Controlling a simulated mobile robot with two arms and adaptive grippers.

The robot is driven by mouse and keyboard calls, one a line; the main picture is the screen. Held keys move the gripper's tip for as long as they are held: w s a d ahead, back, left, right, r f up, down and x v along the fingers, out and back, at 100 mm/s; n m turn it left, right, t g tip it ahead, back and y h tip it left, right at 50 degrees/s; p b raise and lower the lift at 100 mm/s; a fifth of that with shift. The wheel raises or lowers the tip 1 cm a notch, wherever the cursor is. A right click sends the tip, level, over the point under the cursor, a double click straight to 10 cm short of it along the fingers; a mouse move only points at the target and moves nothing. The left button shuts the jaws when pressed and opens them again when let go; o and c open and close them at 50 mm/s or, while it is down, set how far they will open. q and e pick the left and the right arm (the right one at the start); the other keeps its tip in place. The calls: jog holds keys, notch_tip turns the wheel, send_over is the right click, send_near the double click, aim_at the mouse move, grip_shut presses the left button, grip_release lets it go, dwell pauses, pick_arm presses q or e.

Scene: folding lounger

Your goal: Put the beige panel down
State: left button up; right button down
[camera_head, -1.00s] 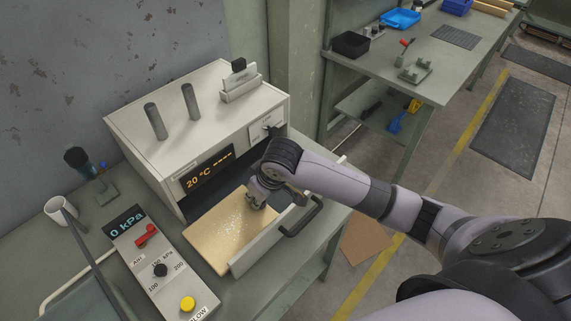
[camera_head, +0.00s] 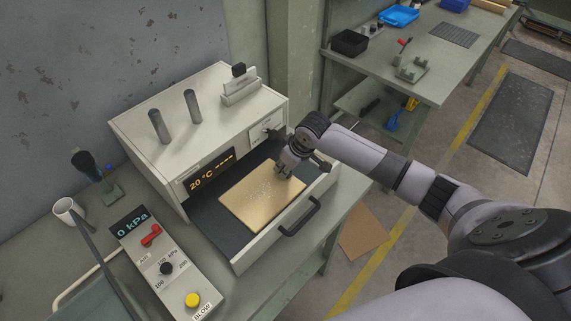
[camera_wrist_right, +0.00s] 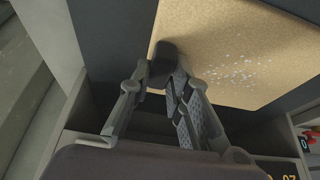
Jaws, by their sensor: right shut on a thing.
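The beige panel (camera_head: 258,207) is a flat tan board with pale specks on its top. It lies within the open drawer (camera_head: 283,245) of the white heater box, over the drawer's dark floor. I cannot tell whether it rests on that floor. My right gripper (camera_head: 284,172) is shut on the panel's edge near the drawer's back right. In the right wrist view the fingers (camera_wrist_right: 168,68) close at the edge of the panel (camera_wrist_right: 245,45). My left gripper is not in view.
The white heater box (camera_head: 205,120) shows 20 °C and has two grey posts on top. A control panel (camera_head: 163,262) with a red lever and yellow button stands left of the drawer. A white cup (camera_head: 68,212) is at the left. A second bench (camera_head: 425,80) stands behind right.

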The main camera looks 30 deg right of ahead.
jog(key=shift+a, duration=0.1)
jog(key=c, duration=1.5)
grip_release()
jog(key=b+v, duration=0.1)
jog(key=v, duration=1.1)
